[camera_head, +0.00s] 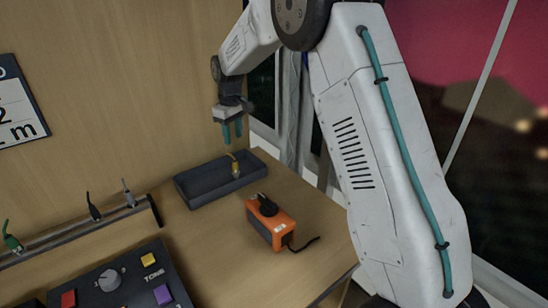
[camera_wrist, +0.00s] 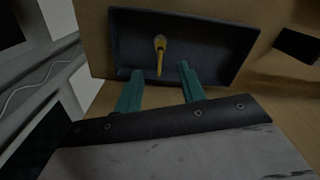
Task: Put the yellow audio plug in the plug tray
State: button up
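The yellow audio plug (camera_head: 235,168) is in the dark plug tray (camera_head: 200,189), towards its right end in the head view. In the wrist view the yellow plug (camera_wrist: 160,45) lies inside the tray (camera_wrist: 245,38), with its thin yellow tail pointing towards my gripper. My gripper (camera_head: 232,132) is above the tray, fingers pointing down. In the wrist view its two teal fingers (camera_wrist: 160,85) are spread apart, with nothing between them. The plug is apart from the fingers.
An orange box (camera_head: 270,222) with a black top and cable stands in front of the tray. A rack (camera_head: 80,237) holding green, dark and grey plugs is at the left. A control panel (camera_head: 125,285) with coloured buttons and a knob is at the front left. A wall stands behind.

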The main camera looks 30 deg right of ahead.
jog(key=s+d+r+m, duration=0.1)
jog(key=s+r+m, duration=0.1)
jog(key=s+r, duration=0.7)
jog(key=s+d+r+m, duration=0.1)
jog(key=s+r, duration=0.5)
jog(key=s, duration=0.8)
jog(key=s+f+m, duration=0.1)
jog(key=s+f, duration=0.1)
jog(key=s, duration=1)
jog(key=s+d+f+m+t, duration=0.1)
jog(key=s+m, duration=0.1)
jog(key=s, duration=1.1)
jog(key=shift+f, duration=0.4)
